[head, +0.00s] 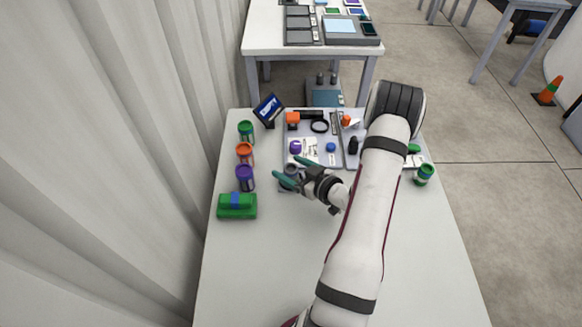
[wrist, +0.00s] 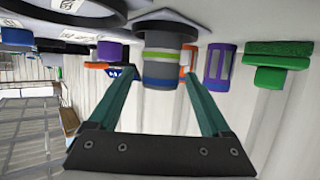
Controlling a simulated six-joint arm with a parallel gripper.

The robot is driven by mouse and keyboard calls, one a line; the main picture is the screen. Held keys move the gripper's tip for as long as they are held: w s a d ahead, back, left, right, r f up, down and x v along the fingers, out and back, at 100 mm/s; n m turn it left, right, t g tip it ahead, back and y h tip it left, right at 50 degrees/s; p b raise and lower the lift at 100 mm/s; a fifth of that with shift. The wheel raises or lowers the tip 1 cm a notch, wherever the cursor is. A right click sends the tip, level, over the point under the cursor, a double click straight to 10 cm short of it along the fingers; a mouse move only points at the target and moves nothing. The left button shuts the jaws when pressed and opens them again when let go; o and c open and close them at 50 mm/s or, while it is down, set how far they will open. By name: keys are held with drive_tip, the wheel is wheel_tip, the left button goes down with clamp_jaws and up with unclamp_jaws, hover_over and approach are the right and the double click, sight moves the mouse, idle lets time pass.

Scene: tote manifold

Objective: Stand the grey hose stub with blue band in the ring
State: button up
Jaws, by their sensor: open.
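The grey hose stub (wrist: 160,68) is upright in the wrist view, with a blue band and a yellow-green band. Its table end meets a wide dark grey collar or base (wrist: 165,27). In the head view the stub (head: 291,171) is partly hidden by my fingers. My gripper (head: 286,166) is open, with one teal finger on each side of the stub; it also shows in the wrist view (wrist: 160,75). I cannot tell whether either finger touches it. A black ring (head: 319,127) lies flat on the light panel behind, and looks empty.
Green (head: 246,131), orange (head: 245,153) and purple (head: 245,178) canisters line the left side. A green block (head: 237,206) lies in front of them. A blue-and-white sign (head: 268,109) stands behind. Small parts crowd the panel (head: 329,158). The front table is clear.

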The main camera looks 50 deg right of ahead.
drive_tip(key=v, duration=1.6)
drive_tip(key=w+d+r+g+h, duration=0.2)
drive_tip(key=w+d+g+h, duration=0.1)
drive_tip(key=w+g, duration=0.35)
drive_tip(key=a+r+m+g, duration=0.35)
drive_tip(key=a+r, duration=0.25)
drive_tip(key=a, duration=0.2)
drive_tip(key=s+a+r+g+y, duration=0.1)
drive_tip(key=s+a, duration=0.3)
drive_tip(key=a, duration=0.4)
drive_tip(key=s+a+r+m+g+y, duration=0.1)
drive_tip(key=s+a+r+y, duration=0.1)
drive_tip(key=a, duration=0.7)
drive_tip(key=s+a+r+g+y, duration=0.2)
drive_tip(key=s+a, duration=0.4)
drive_tip(key=a, duration=0.2)
drive_tip(key=shift+a+y, duration=0.35)
drive_tip(key=shift+y, duration=0.05)
drive_tip(key=shift+r, duration=0.15)
